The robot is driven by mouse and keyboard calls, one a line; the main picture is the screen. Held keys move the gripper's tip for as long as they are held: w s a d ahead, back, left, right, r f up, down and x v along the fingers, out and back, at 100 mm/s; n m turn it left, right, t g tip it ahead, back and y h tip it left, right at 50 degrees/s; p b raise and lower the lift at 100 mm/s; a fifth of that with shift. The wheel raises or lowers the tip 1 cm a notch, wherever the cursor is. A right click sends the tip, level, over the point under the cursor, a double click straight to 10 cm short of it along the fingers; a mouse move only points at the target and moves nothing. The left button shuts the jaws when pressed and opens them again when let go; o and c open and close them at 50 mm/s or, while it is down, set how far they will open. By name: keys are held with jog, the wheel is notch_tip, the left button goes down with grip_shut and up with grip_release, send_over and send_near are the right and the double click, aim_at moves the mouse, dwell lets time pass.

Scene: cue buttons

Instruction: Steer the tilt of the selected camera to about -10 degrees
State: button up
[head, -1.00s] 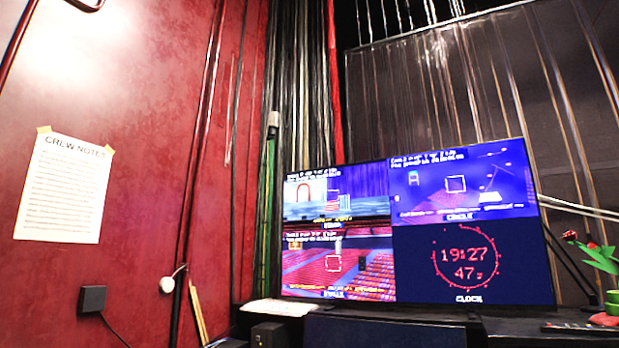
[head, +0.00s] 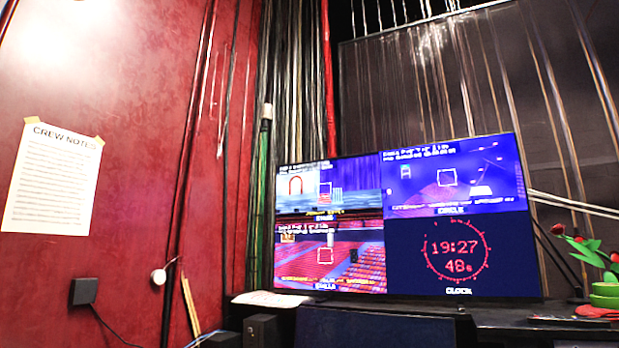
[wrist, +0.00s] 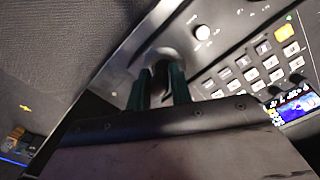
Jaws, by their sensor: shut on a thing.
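In the wrist view, my gripper (wrist: 159,95) has its dark green fingers closed around a dark upright stick (wrist: 160,72) on a grey control panel (wrist: 125,75). A pale rounded collar shows behind the fingers. The stick's lower part is hidden by the fingers and gripper body. In the head view, a monitor (head: 400,225) shows camera pictures in three tiles, each with a square marker, and a clock tile (head: 456,250) reading 19:27 48. The top right picture (head: 470,185) is labelled CIRCLE. The small tile text, including any tilt figure, is too blurred to read.
A crew notes sheet (head: 53,180) hangs on the red wall. A potted plant (head: 606,290) stands right of the monitor.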

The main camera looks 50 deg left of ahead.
jog(key=shift+o, duration=0.2)
jog(key=shift+s+d, duration=0.2)
jog(key=shift+s, duration=0.15)
jog(key=shift+s+f, duration=0.1)
jog(key=shift+s, duration=0.1)
jog(key=shift+w+a, duration=0.1)
jog(key=shift+w, duration=0.05)
dwell(0.5)
jog(key=shift+w+a, duration=0.1)
jog(key=shift+w, duration=0.05)
jog(key=shift+c, duration=0.2)
jog(key=shift+w+a, duration=0.1)
jog(key=shift+w, duration=0.15)
jog(key=shift+c, duration=0.2)
dwell(1.5)
jog(key=o, duration=0.5)
jog(key=shift+r, duration=0.2)
